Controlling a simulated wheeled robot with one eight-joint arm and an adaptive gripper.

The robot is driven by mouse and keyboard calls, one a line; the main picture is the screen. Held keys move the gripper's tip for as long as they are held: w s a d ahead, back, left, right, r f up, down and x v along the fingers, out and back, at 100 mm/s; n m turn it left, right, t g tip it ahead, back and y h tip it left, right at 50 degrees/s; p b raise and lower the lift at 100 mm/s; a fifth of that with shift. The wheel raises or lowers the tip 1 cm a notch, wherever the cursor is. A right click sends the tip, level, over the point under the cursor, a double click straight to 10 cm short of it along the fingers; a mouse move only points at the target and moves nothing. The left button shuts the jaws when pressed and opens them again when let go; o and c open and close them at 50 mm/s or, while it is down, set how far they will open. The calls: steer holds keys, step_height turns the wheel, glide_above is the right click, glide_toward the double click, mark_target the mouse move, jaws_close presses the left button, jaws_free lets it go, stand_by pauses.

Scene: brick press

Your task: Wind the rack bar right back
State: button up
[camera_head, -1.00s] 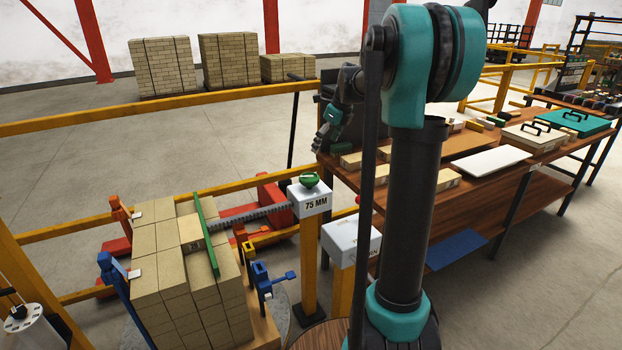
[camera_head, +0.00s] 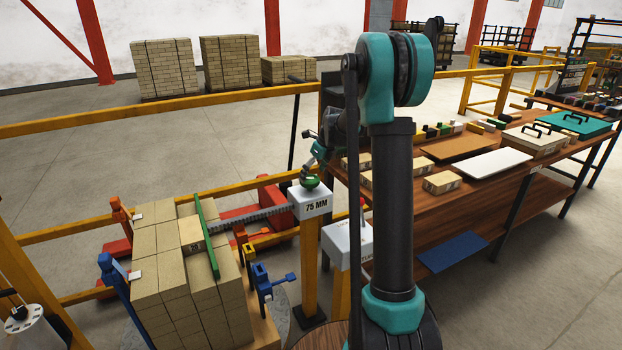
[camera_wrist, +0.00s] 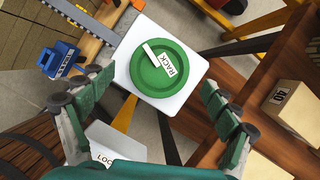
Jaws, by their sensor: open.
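The rack bar (camera_head: 251,220) is a grey toothed bar running from the white 75 MM box (camera_head: 316,205) left to a green plate (camera_head: 206,235) at the brick stack. It also shows at the top of the wrist view (camera_wrist: 83,18). A round green knob labelled RACK (camera_wrist: 163,68) sits on top of the box; in the head view the knob (camera_head: 310,183) is partly covered by my gripper. My gripper (camera_head: 311,172) is just above the knob. In the wrist view my gripper (camera_wrist: 158,115) is open, one finger on each side below the knob, with nothing between the pads.
A second white box (camera_head: 346,240), partly reading LOC in the wrist view, stands close to the right. The wooden workbench (camera_head: 490,200) with blocks and cases is further right. Yellow rails (camera_head: 150,113) run behind. Blue (camera_head: 270,280) and red clamps stand around the brick stack (camera_head: 165,265).

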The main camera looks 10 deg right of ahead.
steer(key=shift+x, duration=1.3)
steer(key=shift+c, duration=0.3)
steer(key=c, duration=1.1)
steer(key=shift+n, duration=0.4)
